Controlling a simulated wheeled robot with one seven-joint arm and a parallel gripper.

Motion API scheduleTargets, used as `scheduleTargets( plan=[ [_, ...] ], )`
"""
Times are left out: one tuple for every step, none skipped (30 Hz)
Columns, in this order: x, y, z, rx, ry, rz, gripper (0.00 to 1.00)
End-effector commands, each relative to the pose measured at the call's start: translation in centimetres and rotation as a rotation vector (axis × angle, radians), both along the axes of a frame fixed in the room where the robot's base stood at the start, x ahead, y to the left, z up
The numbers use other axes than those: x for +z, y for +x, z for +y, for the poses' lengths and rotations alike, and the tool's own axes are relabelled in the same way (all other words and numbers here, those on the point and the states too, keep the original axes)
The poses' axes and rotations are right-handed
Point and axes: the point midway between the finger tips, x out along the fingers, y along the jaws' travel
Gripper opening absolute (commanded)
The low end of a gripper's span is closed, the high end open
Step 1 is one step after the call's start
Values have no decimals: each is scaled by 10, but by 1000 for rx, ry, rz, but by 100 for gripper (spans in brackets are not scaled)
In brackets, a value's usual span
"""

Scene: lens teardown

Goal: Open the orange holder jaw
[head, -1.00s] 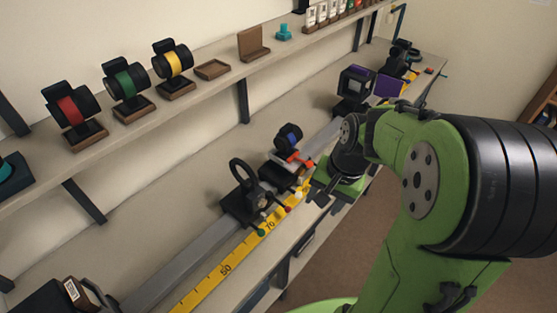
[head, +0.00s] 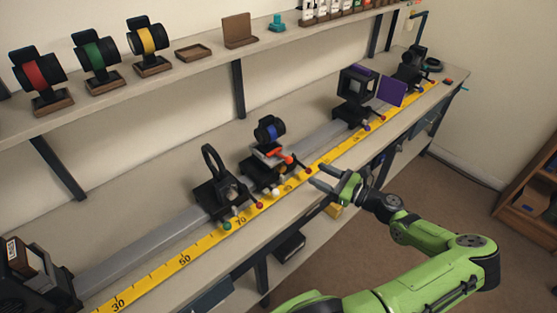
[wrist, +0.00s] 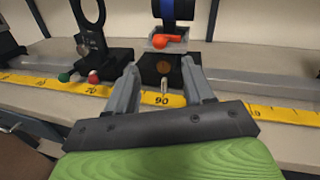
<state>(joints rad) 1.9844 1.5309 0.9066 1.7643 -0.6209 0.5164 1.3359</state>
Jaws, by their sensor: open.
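The orange holder jaw (head: 286,158) is on a black holder (head: 258,174) on the rail, just below a black lens with a blue band (head: 269,130). In the wrist view the orange jaw (wrist: 168,39) lies across a grey plate under the blue-banded lens (wrist: 178,10). I cannot tell whether the jaw grips the lens. My gripper (head: 316,176) is open and empty, in front of the rail and to the right of the holder. In the wrist view its two fingers (wrist: 160,76) point at the holder and stand apart from the orange jaw.
A ring mount (head: 215,182) stands left of the holder, with a green knob (head: 227,226) and a red knob. A black box-shaped mount (head: 355,98) with a purple plate stands to the right. A yellow scale (head: 185,258) runs along the bench front. Colour-banded lenses stand on the shelf (head: 120,97).

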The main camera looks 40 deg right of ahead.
Motion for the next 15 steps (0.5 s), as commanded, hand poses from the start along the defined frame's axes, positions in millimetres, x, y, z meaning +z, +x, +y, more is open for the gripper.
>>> scheduleTargets(
  plan=[
    [-1, 12, 5, 7, 2, 1, 52],
    [-1, 20, 7, 8, 2, 1, 52],
    [-1, 30, 10, 8, 1, -1, 52],
    [-1, 37, 12, 8, 1, 0, 52],
    [-2, 45, 14, 8, 1, 1, 52],
    [-1, 55, 17, 8, 1, 1, 52],
    [-1, 62, 19, 8, 0, 0, 52],
    [-2, 69, 21, 9, 0, 1, 52],
    [-2, 79, 24, 9, 1, 2, 52],
    [-2, 86, 26, 8, 0, 1, 52],
    [-2, 93, 27, 8, 0, 1, 52],
    [-2, 101, 29, 8, -1, 3, 52],
    [-2, 107, 31, 8, -1, 3, 52],
    [-2, 112, 32, 8, -2, 2, 52],
    [-2, 118, 34, 7, -2, 3, 52]
  ],
)
